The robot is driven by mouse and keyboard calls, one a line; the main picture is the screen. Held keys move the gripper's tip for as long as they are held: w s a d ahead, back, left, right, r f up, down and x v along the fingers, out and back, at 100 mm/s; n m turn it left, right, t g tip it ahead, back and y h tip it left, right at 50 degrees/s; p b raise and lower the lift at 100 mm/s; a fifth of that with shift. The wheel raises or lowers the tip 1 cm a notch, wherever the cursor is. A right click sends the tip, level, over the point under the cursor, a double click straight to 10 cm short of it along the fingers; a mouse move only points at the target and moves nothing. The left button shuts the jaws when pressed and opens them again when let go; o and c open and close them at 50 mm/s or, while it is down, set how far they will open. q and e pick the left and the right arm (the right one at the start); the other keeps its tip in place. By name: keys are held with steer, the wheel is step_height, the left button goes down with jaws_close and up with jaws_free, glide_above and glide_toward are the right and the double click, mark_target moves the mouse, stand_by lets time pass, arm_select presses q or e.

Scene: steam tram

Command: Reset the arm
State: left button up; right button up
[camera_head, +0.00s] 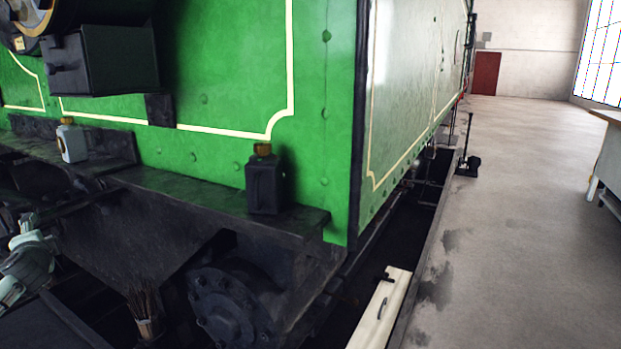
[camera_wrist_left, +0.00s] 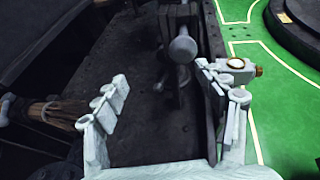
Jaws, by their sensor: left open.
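My left arm comes in at the left edge of the head view, with its pale gripper (camera_head: 30,238) below the dark running-board ledge (camera_head: 215,205) of the green tram. In the left wrist view the gripper (camera_wrist_left: 165,88) has its two pale fingers spread wide, with nothing between them but dark metal behind. The gripper is apart from the white bottle (camera_head: 72,141), which stands upright on the ledge and also shows beyond the right finger in the wrist view (camera_wrist_left: 234,70). My right gripper is in neither view.
A black bottle (camera_head: 263,185) with a brown cap stands on the ledge. A bristle brush (camera_head: 146,312) stands low at front, and bristles show left in the wrist view (camera_wrist_left: 55,113). A pale plank (camera_head: 382,308) lies beside the tram. Open floor (camera_head: 520,220) lies at right, before a table (camera_head: 606,160).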

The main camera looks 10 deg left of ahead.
arm_select(q)
steer(key=s+f+n+g+h, duration=0.1)
steer(key=s+f+n+g, duration=0.65)
steer(key=s+f, duration=0.25)
steer(key=s+d+f+m+h, duration=0.1)
steer(key=s+d+f+h, duration=0.15)
steer(key=d+f, duration=0.65)
steer(key=s+d+f+m+h, duration=0.15)
steer(key=s+d+f, duration=0.25)
steer(key=d+f, duration=0.6)
steer(key=s+d+f+h, duration=0.1)
steer(key=s+d, duration=0.3)
steer(key=d, duration=0.3)
steer(key=s+d+f+h, duration=0.2)
steer(key=s+d, duration=0.3)
steer(key=d, duration=0.3)
steer(key=s+d+f+n+h+p, duration=0.1)
steer(key=s+d+h, duration=0.1)
steer(key=s+d, duration=0.3)
steer(key=shift+s+d+f, duration=0.15)
steer(key=shift+d+f, duration=0.25)
steer(key=shift+d, duration=1.2)
arm_select(e)
steer(key=shift+f, duration=1.1)
